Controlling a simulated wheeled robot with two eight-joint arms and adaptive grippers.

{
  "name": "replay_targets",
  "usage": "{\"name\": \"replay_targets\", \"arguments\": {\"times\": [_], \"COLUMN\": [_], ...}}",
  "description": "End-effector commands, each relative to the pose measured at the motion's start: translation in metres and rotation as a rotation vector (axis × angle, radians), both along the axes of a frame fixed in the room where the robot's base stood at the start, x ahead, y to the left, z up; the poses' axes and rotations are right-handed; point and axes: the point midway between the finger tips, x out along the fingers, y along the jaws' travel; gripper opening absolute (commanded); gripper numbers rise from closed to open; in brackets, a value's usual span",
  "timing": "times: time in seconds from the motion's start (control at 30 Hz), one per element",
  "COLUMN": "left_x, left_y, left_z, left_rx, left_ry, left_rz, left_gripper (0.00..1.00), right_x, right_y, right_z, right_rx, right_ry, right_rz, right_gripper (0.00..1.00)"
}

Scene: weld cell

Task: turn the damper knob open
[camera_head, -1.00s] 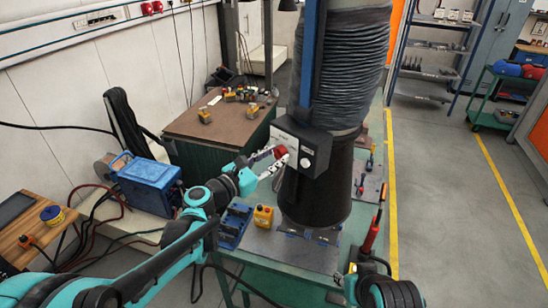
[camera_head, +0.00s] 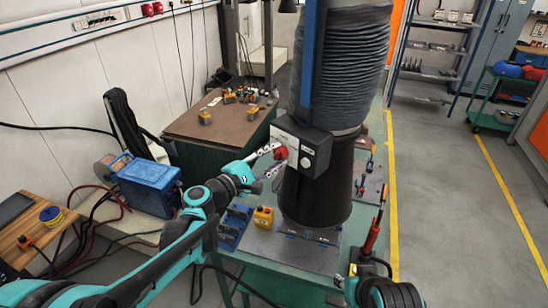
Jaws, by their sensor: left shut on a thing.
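The damper control box (camera_head: 299,140) is a dark box with a pale front face, mounted on the black extraction duct (camera_head: 318,190). A red knob (camera_head: 281,153) sits on the left part of that face, and a round pale dial (camera_head: 305,162) is to its right. My left gripper (camera_head: 277,158) reaches in from the left and is shut on the red knob, one finger above and one below it. The fingers partly hide the knob, and I cannot read its angle. My right gripper is out of view.
A yellow button box (camera_head: 263,216) and a blue tray (camera_head: 233,228) are on the green table below my left wrist. A red-handled torch (camera_head: 371,238) stands to the right of the duct. A brown-topped bench (camera_head: 190,126) with small parts is behind.

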Motion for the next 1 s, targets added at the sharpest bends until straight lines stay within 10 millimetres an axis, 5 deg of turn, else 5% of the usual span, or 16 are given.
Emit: {"name": "replay_targets", "arguments": {"times": [0.5, 1.0], "left_x": [-0.0005, -0.0007], "left_y": [-0.0003, -0.0004], "left_z": [-0.0004, -0.0007], "left_rx": [0.295, 0.387], "left_ry": [-0.28, -0.366], "left_rz": [-0.001, -0.002], "left_gripper": [0.04, 0.04], "right_x": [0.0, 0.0], "right_y": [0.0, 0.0], "right_z": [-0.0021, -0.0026], "right_rx": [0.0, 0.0], "right_ry": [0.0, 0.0], "right_rz": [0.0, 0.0], "right_gripper": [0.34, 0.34]}}
